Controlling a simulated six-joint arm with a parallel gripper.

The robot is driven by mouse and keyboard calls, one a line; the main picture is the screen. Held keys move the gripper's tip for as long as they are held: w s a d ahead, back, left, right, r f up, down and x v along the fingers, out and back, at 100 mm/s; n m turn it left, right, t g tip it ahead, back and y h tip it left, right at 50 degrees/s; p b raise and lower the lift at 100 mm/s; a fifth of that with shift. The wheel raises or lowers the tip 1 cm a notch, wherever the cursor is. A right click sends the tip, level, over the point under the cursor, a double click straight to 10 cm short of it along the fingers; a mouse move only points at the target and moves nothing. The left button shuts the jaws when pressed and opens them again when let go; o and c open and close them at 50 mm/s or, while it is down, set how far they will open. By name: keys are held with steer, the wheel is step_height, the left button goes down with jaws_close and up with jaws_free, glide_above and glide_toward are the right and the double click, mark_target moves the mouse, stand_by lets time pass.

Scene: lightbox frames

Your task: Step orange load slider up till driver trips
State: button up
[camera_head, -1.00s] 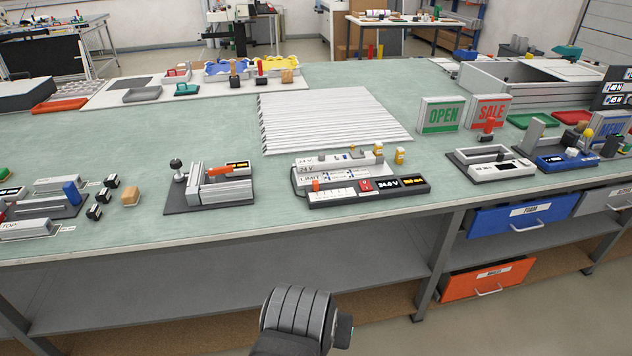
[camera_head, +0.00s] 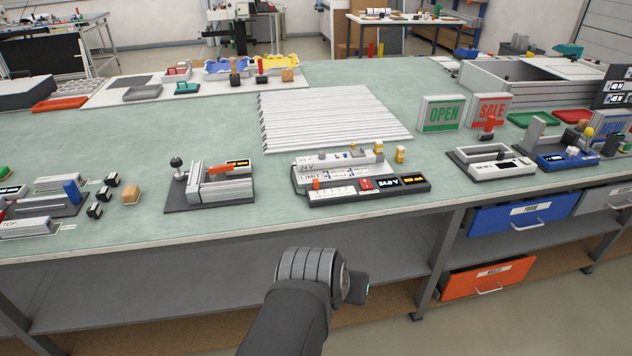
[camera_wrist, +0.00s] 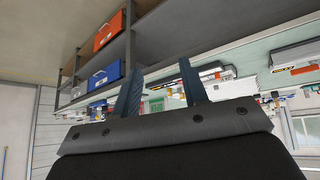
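The driver test unit (camera_head: 345,172) sits near the front edge of the bench, with a white panel marked 24 V and LIMIT. Its orange slider knob (camera_head: 316,184) is at the left end of a white scaled strip. A red switch (camera_head: 366,184) and a dark display (camera_head: 402,182) are to its right; the display's digits are too small to read surely. In the wrist view my gripper (camera_wrist: 160,84) is open, its two blue fingers apart with nothing between them.
A grey fixture with an orange handle (camera_head: 228,167) stands left of the unit. A ridged white panel (camera_head: 330,120) lies behind it. OPEN (camera_head: 442,114) and SALE (camera_head: 489,110) signs stand to the right. Blue (camera_head: 525,213) and orange (camera_head: 488,277) drawers hang under the bench.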

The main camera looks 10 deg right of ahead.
steer(key=w+d+r+t+h, duration=0.1)
steer(key=w+d+r+t, duration=0.1)
steer(key=w+d, duration=0.45)
steer(key=n+t+y, duration=0.5)
steer(key=t, duration=0.1)
glide_toward(317, 182)
steer(key=x, duration=1)
steer(key=shift+w+f, duration=0.1)
steer(key=shift+w, duration=0.3)
jaws_close()
